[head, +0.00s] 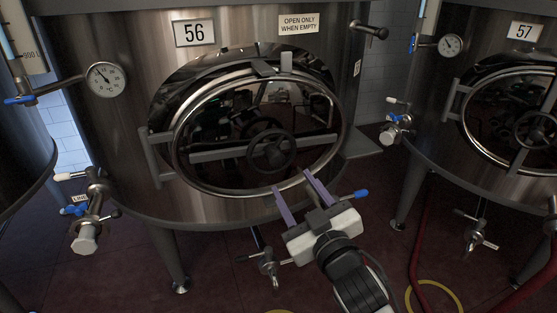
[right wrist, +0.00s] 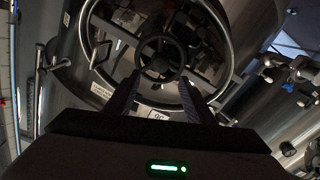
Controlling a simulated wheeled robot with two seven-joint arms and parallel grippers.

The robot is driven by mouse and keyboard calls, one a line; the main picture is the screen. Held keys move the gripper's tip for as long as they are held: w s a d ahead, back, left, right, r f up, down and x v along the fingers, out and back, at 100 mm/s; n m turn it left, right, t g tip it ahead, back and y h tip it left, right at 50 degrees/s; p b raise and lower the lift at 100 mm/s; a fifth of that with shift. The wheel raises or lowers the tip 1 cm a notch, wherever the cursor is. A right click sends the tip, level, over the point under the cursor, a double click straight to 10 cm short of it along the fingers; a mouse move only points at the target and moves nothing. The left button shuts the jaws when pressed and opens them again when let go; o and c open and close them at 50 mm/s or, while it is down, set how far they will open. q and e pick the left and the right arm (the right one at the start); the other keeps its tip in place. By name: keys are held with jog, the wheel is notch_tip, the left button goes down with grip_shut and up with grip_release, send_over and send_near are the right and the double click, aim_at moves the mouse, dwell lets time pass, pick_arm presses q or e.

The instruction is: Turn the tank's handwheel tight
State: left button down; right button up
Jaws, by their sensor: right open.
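The dark handwheel (head: 271,151) sits at the middle of the oval manway door (head: 222,187) on the steel tank marked 56 (head: 125,140). A grey crossbar (head: 215,154) runs across the door behind the wheel. My right gripper (head: 291,180) is open and empty, below and in front of the door, its purple fingers pointing up toward the wheel but apart from it. In the right wrist view the handwheel (right wrist: 161,57) shows ahead, between and beyond the two fingers (right wrist: 155,98). My left gripper is not in view.
Tank 57 (head: 420,125) stands at the right with its own door and wheel. A dial gauge (head: 105,79) and a valve (head: 87,224) stick out at the left of tank 56. A red hose (head: 417,250) lies on the dark floor at the right.

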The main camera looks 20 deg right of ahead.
aim_at(278, 162)
jog(key=w, duration=1)
jog(key=shift+a, duration=0.2)
grip_shut()
